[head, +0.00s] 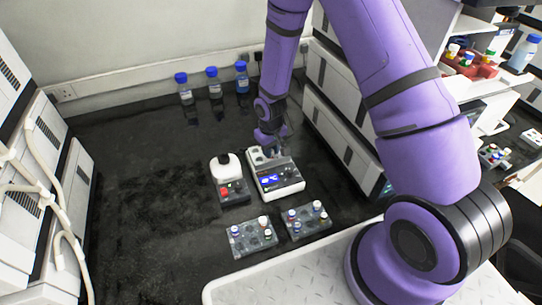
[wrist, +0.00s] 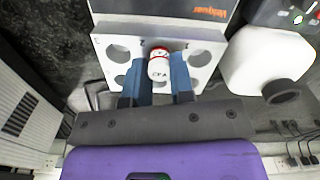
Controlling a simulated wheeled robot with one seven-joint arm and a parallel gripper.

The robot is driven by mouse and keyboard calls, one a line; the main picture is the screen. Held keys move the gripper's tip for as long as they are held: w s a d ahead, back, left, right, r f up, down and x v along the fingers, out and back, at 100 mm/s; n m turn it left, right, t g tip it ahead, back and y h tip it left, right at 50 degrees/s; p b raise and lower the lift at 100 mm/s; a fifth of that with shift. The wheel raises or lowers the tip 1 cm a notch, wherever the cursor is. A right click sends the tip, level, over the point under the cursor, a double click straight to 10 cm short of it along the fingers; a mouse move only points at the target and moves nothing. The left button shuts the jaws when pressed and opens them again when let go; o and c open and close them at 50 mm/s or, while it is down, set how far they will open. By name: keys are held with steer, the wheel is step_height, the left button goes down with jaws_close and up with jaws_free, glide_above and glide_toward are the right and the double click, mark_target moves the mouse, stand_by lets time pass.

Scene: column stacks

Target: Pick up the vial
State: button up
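A vial (wrist: 159,65) with a white lettered cap and a red band stands out between the two blue fingers of my gripper (wrist: 163,78) in the wrist view. The fingers meet it on both sides, shut on it. Behind it is the white holed top of a block device (wrist: 180,38); whether the vial still sits in the block is hidden. In the head view my gripper (head: 268,150) is low over the back of this device (head: 278,184), which has a blue display. The vial is hidden there.
A white-topped device (head: 226,168) stands just left of the block. Two racks of small vials (head: 250,237) (head: 307,219) are in front. Blue-capped bottles (head: 212,82) stand along the back wall. Cabinets flank the bench; its dark left part is clear.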

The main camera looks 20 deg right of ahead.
jaws_close()
steer(key=shift+r, duration=0.15)
